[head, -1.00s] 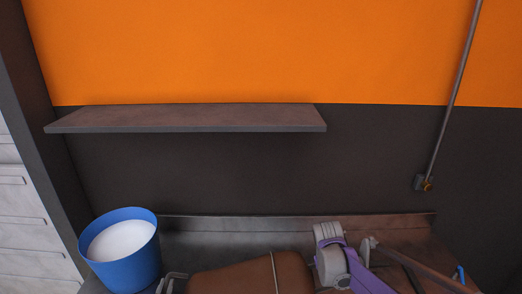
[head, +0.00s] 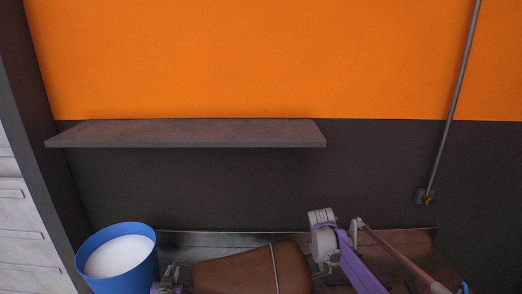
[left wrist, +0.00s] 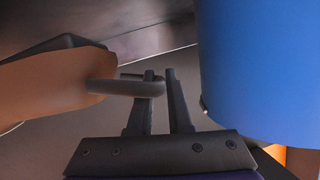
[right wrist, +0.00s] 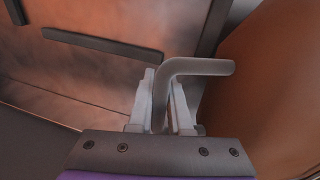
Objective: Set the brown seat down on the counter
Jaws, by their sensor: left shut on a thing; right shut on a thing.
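The brown seat (head: 250,272) is at the bottom middle of the head view, in front of the counter's rear strip, with a pale band across it. The metal counter (head: 405,242) runs behind it. My left gripper (head: 170,276) is at the seat's left end, and in the left wrist view it (left wrist: 160,78) is shut on a grey bar joined to the seat (left wrist: 50,88). My right gripper (head: 322,267) is at the right end, and in the right wrist view it (right wrist: 160,95) is shut on a bent grey bar beside the seat (right wrist: 265,90). I cannot tell whether the seat touches the counter.
A blue bucket (head: 118,270) with white contents stands just left of my left gripper and looms close in the left wrist view (left wrist: 255,70). A shelf (head: 190,132) juts from the wall above.

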